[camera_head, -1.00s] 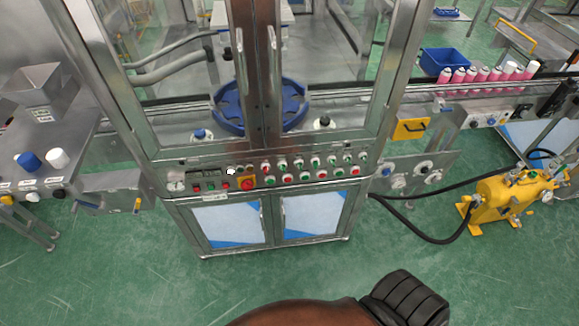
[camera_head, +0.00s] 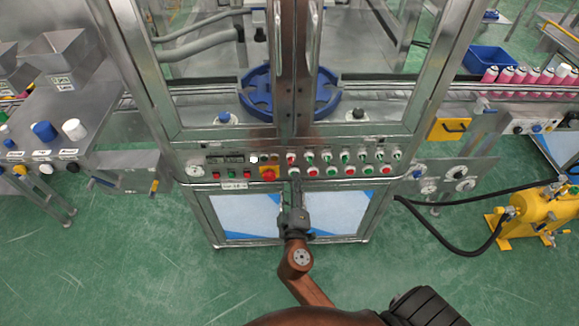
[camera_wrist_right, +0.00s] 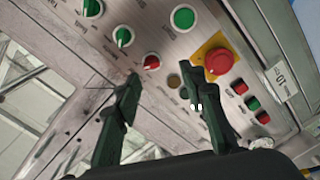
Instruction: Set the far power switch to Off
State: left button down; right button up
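The control panel (camera_head: 225,173) on the machine's front carries a row of small knobs above a row of round push buttons. I cannot tell which control is the far power switch. In the right wrist view a red knob (camera_wrist_right: 151,62) and green knobs (camera_wrist_right: 122,36) sit in line on the panel. A green push button (camera_wrist_right: 183,18) is beside them. My right gripper (camera_head: 296,187) is in front of the panel, right of the red emergency button. In the right wrist view its fingers (camera_wrist_right: 158,88) are apart and empty, pointing toward the red knob. My left gripper is not in view.
The red emergency button (camera_wrist_right: 218,62) on its yellow plate is close to one right finger. Tall door handles (camera_head: 313,45) rise above the panel. A blue star wheel (camera_head: 325,92) is behind the glass. A yellow pump (camera_head: 535,212) with black hoses stands on the right.

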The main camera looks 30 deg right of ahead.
aim_at(291, 164)
jog(key=x, duration=0.2)
jog(key=r+x, duration=0.1)
jog(key=x, duration=0.3)
jog(key=shift+d+r, duration=0.15)
jog(key=shift+r, duration=0.1)
jog(key=shift+w+d, duration=0.4)
jog(key=shift+w, duration=0.25)
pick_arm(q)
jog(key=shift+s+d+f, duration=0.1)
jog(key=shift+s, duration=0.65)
pick_arm(e)
jog(key=shift+c, duration=0.4)
grip_shut()
